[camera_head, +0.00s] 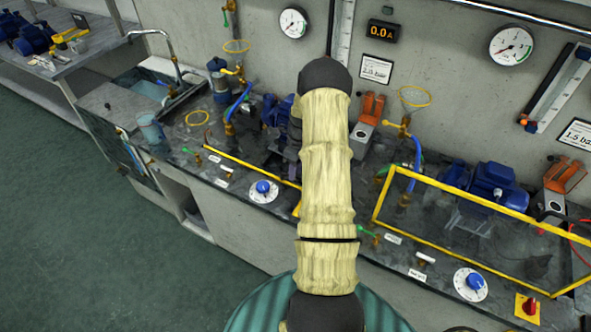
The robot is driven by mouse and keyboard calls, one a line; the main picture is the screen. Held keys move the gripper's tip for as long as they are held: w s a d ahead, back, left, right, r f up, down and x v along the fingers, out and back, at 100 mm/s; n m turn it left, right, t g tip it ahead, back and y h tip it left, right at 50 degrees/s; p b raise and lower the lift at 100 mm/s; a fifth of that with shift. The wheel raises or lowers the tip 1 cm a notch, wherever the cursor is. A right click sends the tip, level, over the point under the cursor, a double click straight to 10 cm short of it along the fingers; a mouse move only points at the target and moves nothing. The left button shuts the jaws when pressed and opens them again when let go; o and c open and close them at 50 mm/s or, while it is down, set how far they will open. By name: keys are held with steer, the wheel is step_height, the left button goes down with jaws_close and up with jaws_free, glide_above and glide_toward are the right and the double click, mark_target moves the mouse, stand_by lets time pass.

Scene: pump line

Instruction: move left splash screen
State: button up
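The left splash screen is partly visible as a thin yellow edge (250,167) on the left part of the bench, running down to the right until my arm hides it. A short yellow piece also shows just left of my arm, low down. Most of this screen is hidden, so I cannot tell its tilt. The right splash screen, a clear panel in a yellow frame (460,269), stands at the right in front of a blue pump (490,182). My sleeved arm crosses the middle of the view. My gripper is not visible.
The grey bench (262,215) carries blue-white dials, labels, valves and pumps. A left dial (263,191) sits near the front edge. A sink (150,88) and small bucket (151,129) are at the left. Gauges hang on the wall. The green floor at lower left is clear.

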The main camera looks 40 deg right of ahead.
steer(key=shift+f, duration=0.45)
jaws_close()
steer(key=shift+r, duration=0.15)
step_height(320, 180, up, 26)
steer(key=p, duration=1.3)
steer(key=shift+r, duration=0.2)
steer(key=shift+w, duration=0.15)
